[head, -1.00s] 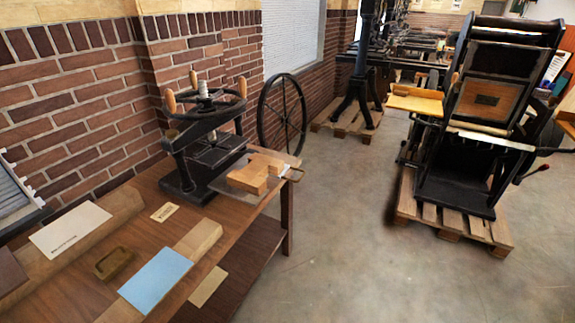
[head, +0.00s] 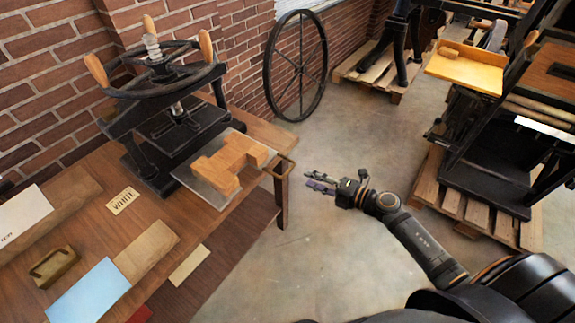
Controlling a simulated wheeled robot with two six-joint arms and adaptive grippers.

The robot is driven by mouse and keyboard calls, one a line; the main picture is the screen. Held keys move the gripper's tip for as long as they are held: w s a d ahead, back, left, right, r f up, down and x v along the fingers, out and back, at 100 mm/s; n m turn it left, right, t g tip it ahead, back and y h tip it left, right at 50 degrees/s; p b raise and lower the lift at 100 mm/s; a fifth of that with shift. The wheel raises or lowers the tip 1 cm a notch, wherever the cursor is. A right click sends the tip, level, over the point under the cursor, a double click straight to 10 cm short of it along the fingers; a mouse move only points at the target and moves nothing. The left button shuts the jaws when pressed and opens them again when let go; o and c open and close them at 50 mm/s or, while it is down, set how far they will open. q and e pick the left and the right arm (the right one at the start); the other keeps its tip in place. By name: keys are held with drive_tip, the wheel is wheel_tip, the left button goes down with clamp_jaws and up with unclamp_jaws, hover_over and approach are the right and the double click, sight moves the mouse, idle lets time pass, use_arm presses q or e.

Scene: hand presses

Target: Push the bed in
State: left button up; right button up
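The press (head: 150,150) is black, with a handwheel (head: 165,72) that has wooden grips, and it stands on the wooden table. Wooden blocks (head: 228,163) lie on the bed. My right gripper (head: 318,183) is open and empty, over the floor to the right of the handle and apart from it, fingers pointing left. My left gripper is out of view.
The wooden table (head: 95,205) carries a blue sheet (head: 88,291), a small label plate (head: 122,200) and wooden boards. A large black wheel (head: 296,65) leans on the brick wall. Another press (head: 490,150) stands on a pallet at the right. Floor between is clear.

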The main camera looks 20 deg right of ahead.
sight(290, 171)
drive_tip(key=x, duration=1)
drive_tip(key=shift+w+d+f+p, duration=0.1)
drive_tip(key=shift+p, duration=0.3)
clamp_jaws()
